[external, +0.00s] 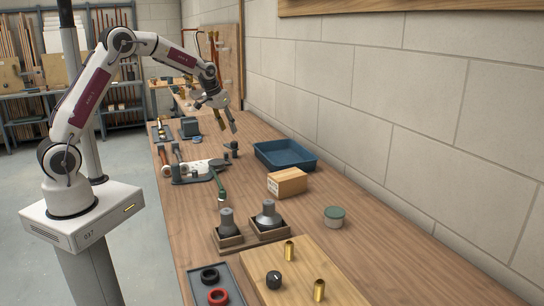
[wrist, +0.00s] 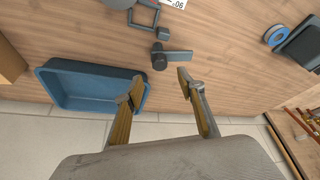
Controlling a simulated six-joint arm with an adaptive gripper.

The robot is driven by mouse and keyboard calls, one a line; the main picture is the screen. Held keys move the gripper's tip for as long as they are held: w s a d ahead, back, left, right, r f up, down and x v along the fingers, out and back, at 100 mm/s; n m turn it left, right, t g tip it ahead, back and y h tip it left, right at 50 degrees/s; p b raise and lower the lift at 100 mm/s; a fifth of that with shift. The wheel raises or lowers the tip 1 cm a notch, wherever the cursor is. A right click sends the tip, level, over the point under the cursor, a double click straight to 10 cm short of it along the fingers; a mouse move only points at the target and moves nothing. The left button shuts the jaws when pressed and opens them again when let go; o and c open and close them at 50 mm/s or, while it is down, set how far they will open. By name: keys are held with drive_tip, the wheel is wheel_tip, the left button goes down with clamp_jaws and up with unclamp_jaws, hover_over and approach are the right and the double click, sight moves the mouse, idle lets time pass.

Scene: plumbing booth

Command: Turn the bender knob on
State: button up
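A round black knob (external: 274,280) with a white mark stands on a pale wooden board at the near end of the bench. A small dark upright piece (external: 234,149) stands farther back; the wrist view shows a dark round piece with a grey bar (wrist: 160,60), apparently the same one. I cannot tell for sure which is the bender knob. My gripper (external: 227,127) is open and empty, held above the bench near the dark piece and far from the black knob. In the wrist view my gripper's fingers (wrist: 157,88) are spread, touching nothing.
A blue tray (external: 262,155) stands by the wall, with a cardboard box (external: 287,182) in front. A grey-white tool with a green handle (external: 200,169) lies on the left. Grey fittings in wooden holders (external: 249,243) and brass fittings (external: 319,289) stand nearer. Open bench lies along the wall.

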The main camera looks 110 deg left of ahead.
sight(234, 142)
drive_tip(key=shift+f, duration=0.1)
idle(0.3)
drive_tip(key=shift+x, duration=3.8)
drive_tip(key=shift+a, duration=0.1)
clamp_jaws()
